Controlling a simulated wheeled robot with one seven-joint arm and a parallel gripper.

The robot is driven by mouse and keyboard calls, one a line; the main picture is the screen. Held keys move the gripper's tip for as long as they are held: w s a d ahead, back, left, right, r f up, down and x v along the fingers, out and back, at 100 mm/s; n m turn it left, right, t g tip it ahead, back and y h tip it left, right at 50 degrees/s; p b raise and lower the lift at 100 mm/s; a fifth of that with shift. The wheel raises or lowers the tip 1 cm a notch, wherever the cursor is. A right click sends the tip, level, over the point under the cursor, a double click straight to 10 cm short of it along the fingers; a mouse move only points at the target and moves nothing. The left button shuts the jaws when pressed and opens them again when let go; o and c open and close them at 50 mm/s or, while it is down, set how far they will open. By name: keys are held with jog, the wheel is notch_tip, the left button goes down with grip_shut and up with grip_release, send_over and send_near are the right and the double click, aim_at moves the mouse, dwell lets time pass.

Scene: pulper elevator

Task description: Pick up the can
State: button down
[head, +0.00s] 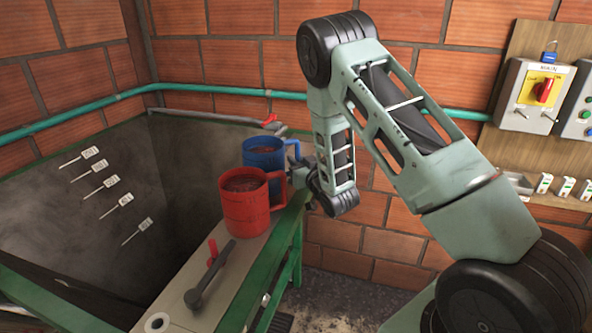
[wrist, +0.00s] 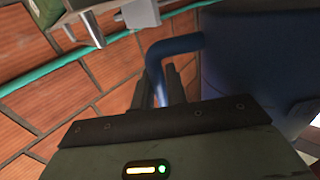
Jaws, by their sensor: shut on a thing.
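A blue can (head: 264,154) with a side handle stands upright at the far end of the ledge, with dark contents inside. The red can in front hides its base, so I cannot tell whether it touches the ledge. My gripper (head: 299,175) is at the blue can's right side. In the wrist view my gripper's dark fingers (wrist: 165,90) are shut on the blue handle (wrist: 156,68), and the can's body (wrist: 255,65) fills the right. A red can (head: 243,207) with a handle stands upright on the ledge, nearer and apart from my gripper.
The narrow ledge (head: 190,287) also holds a dark lever (head: 212,275) with a red part. A deep grey tank (head: 90,215) with level marks lies left. A brick wall with a green pipe (head: 225,92) is behind. A switch box (head: 535,95) hangs at right.

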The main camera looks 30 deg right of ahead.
notch_tip(320, 180, up, 15)
jog(key=b, duration=0.3)
jog(key=shift+r+b, duration=0.2)
jog(key=shift+b, duration=0.1)
jog(key=shift+s+f, duration=0.1)
dwell(0.9)
